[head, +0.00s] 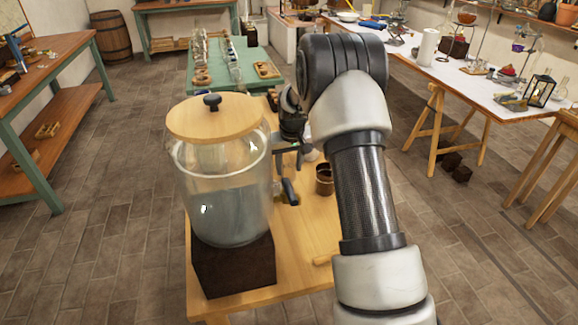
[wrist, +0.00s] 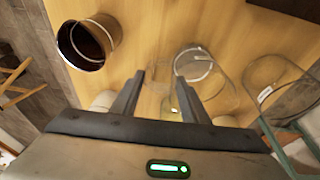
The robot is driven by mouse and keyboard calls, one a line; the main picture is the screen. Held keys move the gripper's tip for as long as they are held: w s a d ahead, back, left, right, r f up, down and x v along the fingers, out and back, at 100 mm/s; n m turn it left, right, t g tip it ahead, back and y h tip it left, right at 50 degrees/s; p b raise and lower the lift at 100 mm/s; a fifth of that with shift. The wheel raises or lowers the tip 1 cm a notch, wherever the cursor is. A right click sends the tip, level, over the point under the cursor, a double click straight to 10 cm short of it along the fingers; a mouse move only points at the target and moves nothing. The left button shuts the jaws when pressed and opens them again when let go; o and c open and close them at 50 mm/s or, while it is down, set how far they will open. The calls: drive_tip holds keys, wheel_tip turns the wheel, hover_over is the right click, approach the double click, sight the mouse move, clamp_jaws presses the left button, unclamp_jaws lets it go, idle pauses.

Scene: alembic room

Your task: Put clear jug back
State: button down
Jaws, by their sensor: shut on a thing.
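My gripper (wrist: 159,78) has its two fingers a little apart, with faint see-through glass between and beside them. It is shut on what looks like the clear jug (wrist: 205,72), whose round rim shows just right of the fingers; its exact outline and the grip point are hard to make out. In the head view my gripper (head: 288,172) is low over the wooden table (head: 305,235), behind and right of the big glass jar, which partly hides that area. The jug is not clearly visible there.
The big lidded glass jar (head: 222,195) stands on a dark block (head: 235,268) at the table's left. A brown cup (head: 323,180) stands right of my gripper, also in the wrist view (wrist: 88,45). Another clear glass vessel (wrist: 280,92) is at right there.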

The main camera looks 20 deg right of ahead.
drive_tip(key=shift+f, duration=0.15)
drive_tip(key=c, duration=1)
unclamp_jaws()
drive_tip(key=shift+r, duration=0.6)
drive_tip(key=v, duration=1.1)
drive_tip(key=shift+s+p, duration=0.15)
drive_tip(key=shift+p, duration=0.2)
